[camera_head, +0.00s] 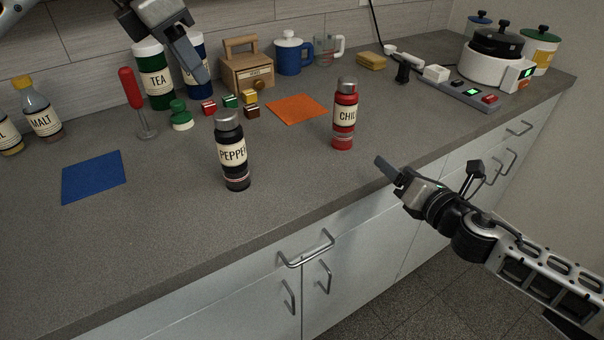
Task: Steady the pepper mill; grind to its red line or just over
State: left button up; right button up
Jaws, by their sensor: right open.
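The pepper mill (232,155) stands upright on the counter near the middle. It is black with a silver cap, a cream PEPPER label and thin light and reddish bands low on its body. My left gripper (203,80) hangs from the top edge, behind and above the mill and apart from it. Only one of its fingers shows clearly, so its opening is unclear. My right gripper (427,163) is open and empty over the counter's front edge, to the right of the mills, touching neither.
A red CHILI mill (345,115) stands right of the pepper mill. A blue mat (93,176) lies left, an orange mat (297,109) behind. A red-handled tool (132,90), TEA canister (154,75) and small coloured blocks (229,101) stand behind. The front counter is clear.

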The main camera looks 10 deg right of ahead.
aim_at(225, 153)
notch_tip(225, 153, up, 6)
jog(key=w+n+y, duration=0.2)
jog(key=w+n, duration=0.1)
jog(key=n, duration=0.5)
jog(key=a+n+y, duration=0.1)
jog(key=a, duration=0.2)
jog(key=a+f+n+g+y, duration=0.1)
jog(key=a+y, duration=0.1)
jog(key=a, duration=0.1)
jog(key=a+n+y, duration=0.1)
jog(key=a+y, duration=0.1)
jog(key=a, duration=0.2)
jog(key=shift+s+a+f+n+g, duration=0.1)
jog(key=shift+s+f+n+g, duration=0.25)
jog(key=shift+s+n+g, duration=0.05)
jog(key=s+a+n+g+y, duration=0.1)
jog(key=a, duration=0.2)
jog(key=s+a+n+g+y, duration=0.1)
jog(key=a+y, duration=0.1)
jog(key=a, duration=0.1)
jog(key=a+n+g+y, duration=0.1)
jog(key=a, duration=0.3)
jog(key=shift+s+f+g+y, duration=0.1)
jog(key=shift+s+g+y, duration=0.2)
jog(key=shift+s+y, duration=0.1)
jog(key=x, duration=1.5)
jog(key=shift+w+a, duration=0.2)
jog(key=shift+w, duration=0.05)
jog(key=c, duration=1.2)
jog(key=shift+o, duration=0.5)
